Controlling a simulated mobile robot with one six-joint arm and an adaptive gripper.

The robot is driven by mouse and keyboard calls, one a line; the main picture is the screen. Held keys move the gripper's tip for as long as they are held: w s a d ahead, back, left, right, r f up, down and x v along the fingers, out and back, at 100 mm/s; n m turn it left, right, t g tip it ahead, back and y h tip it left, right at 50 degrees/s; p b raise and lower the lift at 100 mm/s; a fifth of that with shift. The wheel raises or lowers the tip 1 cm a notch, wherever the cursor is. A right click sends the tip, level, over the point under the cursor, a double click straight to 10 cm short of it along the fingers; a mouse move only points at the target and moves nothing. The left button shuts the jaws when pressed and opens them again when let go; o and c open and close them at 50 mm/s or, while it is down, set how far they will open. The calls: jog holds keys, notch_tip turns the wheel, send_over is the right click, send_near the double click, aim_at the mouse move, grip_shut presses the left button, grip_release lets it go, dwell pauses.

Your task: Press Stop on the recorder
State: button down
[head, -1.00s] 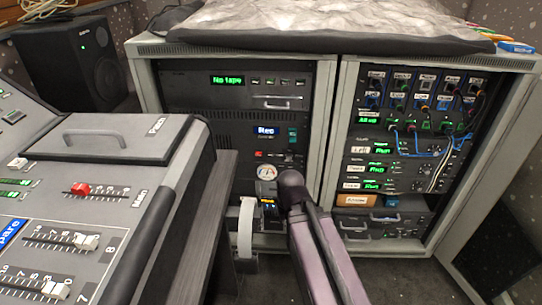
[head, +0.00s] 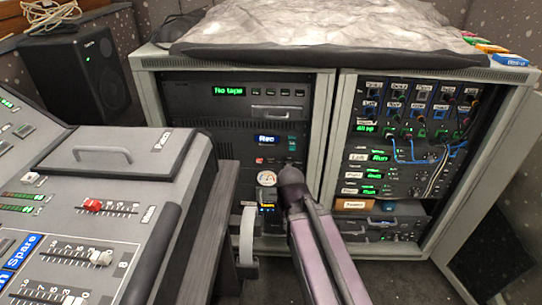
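The recorder appears to be the dark unit in the left rack, with a lit display (head: 268,140) reading "Rec". A small red button (head: 260,161) sits below the display. Other controls to its right are small and partly covered by my arm, and I cannot read a Stop label. My purple arm link rises from the bottom to a dark joint just below and right of these controls. A round white dial-like part and a small lit part show beside the joint. My gripper's fingertips cannot be made out, so open or shut is unclear.
A unit above reads "No tape" (head: 228,91). The right rack (head: 400,150) holds patch cables and several lit "Run" displays. The mixing console (head: 110,180) with faders stands close at the left. A speaker (head: 85,75) is behind it. A grey cover (head: 320,30) lies on the racks.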

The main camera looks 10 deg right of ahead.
notch_tip(320, 180, up, 54)
jog(key=p, duration=5.2)
jog(key=shift+s+f, duration=0.15)
jog(key=shift+s, duration=0.05)
